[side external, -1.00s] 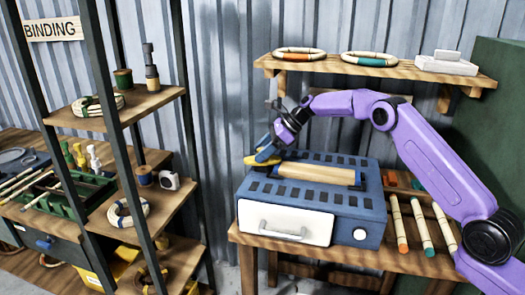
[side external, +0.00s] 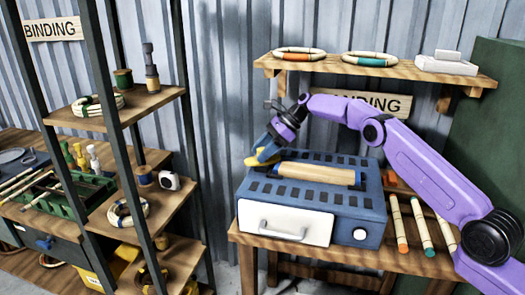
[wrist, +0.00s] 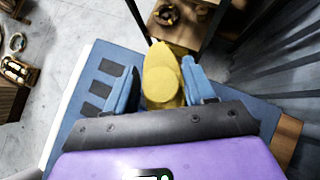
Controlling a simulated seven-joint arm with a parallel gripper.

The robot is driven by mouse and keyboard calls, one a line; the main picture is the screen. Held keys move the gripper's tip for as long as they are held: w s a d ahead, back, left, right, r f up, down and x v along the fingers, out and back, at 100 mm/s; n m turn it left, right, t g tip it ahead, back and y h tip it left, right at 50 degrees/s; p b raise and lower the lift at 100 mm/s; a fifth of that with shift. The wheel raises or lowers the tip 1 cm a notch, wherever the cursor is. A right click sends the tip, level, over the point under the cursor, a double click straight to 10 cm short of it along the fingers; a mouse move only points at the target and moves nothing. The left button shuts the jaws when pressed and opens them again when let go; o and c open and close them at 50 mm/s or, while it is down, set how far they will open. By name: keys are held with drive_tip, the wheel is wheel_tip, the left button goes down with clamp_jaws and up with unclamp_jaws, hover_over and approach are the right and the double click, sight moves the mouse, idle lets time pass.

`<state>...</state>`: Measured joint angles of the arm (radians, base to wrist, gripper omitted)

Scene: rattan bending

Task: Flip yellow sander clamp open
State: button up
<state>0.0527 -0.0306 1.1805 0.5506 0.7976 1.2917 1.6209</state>
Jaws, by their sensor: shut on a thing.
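The yellow clamp (side external: 259,161) is at the back left of the top of the blue sander (side external: 345,221). In the wrist view the clamp (wrist: 162,72) shows as a rounded yellow piece between my two blue fingers. My gripper (side external: 266,153) is shut on it from above, and it also shows in the wrist view (wrist: 160,84). The fingers hide part of the clamp, so its exact angle is hard to tell. A tan wooden bar (side external: 318,174) lies across the top of the sander, just right of my gripper.
The sander's white drawer front (side external: 285,224) is at its front. Rattan sticks (side external: 422,226) lie on the bench to the right. A wall shelf (side external: 385,68) with rings is above my arm. A dark-framed rack (side external: 155,193) stands to the left.

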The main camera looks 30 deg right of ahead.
drive_tip(key=shift+d, duration=0.1)
drive_tip(key=o, duration=0.8)
drive_tip(key=shift+c, duration=0.2)
drive_tip(key=shift+v, duration=3.75)
